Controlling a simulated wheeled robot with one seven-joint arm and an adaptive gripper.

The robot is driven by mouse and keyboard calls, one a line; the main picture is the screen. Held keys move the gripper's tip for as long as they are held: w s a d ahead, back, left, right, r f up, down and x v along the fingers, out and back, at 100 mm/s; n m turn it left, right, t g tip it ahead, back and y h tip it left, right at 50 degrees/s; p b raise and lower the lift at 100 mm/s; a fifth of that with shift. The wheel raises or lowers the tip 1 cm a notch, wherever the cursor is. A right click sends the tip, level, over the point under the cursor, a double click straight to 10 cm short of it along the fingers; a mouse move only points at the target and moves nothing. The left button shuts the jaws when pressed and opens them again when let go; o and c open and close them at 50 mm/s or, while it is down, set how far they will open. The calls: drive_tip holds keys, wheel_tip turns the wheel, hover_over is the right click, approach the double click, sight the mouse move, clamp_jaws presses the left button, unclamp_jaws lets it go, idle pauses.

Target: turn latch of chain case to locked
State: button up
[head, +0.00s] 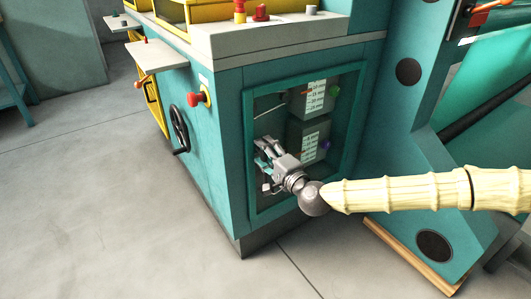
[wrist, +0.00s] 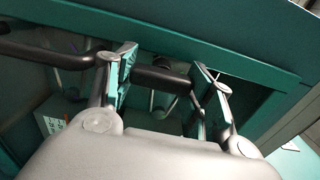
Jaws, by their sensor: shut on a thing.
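The chain case (head: 249,110) is a teal-framed panel with a see-through window on the side of the teal machine. My gripper (head: 263,150) is at the left side of this panel, in front of the window. In the wrist view, its two fingers with teal pads (wrist: 166,68) stand on either side of a dark rounded bar, which I take to be the latch (wrist: 158,78).
Behind the window are dark boxes with white labels (head: 311,145). A red knob (head: 195,98) and a black handwheel (head: 179,130) stick out on the machine's left face. A teal sloped machine (head: 400,150) stands close on the right. The floor at front left is clear.

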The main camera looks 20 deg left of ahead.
drive_tip(key=o, duration=1)
drive_tip(key=shift+o, duration=0.2)
drive_tip(key=shift+d, duration=0.1)
drive_tip(key=v, duration=1.2)
